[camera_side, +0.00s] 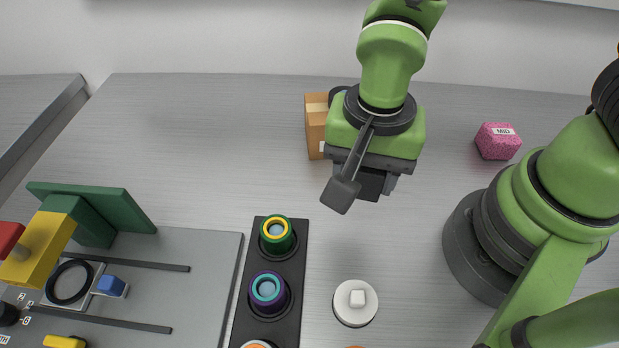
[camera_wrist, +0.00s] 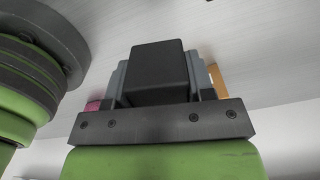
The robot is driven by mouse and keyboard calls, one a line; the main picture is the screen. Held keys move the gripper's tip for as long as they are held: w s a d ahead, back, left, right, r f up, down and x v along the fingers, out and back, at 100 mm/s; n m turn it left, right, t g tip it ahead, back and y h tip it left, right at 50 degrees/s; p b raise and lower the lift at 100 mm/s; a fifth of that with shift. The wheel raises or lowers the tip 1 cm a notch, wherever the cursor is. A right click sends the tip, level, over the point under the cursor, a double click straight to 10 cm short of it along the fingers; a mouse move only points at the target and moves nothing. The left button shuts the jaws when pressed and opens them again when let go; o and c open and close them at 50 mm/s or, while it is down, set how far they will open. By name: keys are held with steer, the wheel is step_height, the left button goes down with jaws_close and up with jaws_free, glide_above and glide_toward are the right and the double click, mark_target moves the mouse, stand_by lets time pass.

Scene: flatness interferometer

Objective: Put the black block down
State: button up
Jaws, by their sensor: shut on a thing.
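The black block (camera_wrist: 158,70) is held between the two grey fingers of my gripper (camera_wrist: 160,85) in the wrist view. In the side view, my gripper (camera_side: 372,180) points down at the back middle of the table, and the dark block (camera_side: 369,187) shows below the palm, partly hidden by the fingers and wrist-camera bracket. The side view does not clearly tell whether the block touches the table (camera_side: 220,150) or hangs above it.
A cardboard box (camera_side: 316,135) stands behind my gripper, partly hidden. A pink block marked MID (camera_side: 497,141) is at right. In front are a black rack (camera_side: 262,332) with ringed cylinders and a white disc (camera_side: 355,315). The interferometer plate (camera_side: 205,275) is at left; the back-left table is clear.

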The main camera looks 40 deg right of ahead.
steer(key=n, duration=0.2)
glide_above(234, 186)
steer(key=s, duration=0.1)
steer(key=f, duration=0.6)
steer(key=w+f, duration=0.1)
steer(key=f, duration=0.2)
steer(key=shift+f, duration=0.3)
steer(key=shift+f, duration=0.15)
steer(key=o, duration=1.1)
step_height(234, 186, up, 12)
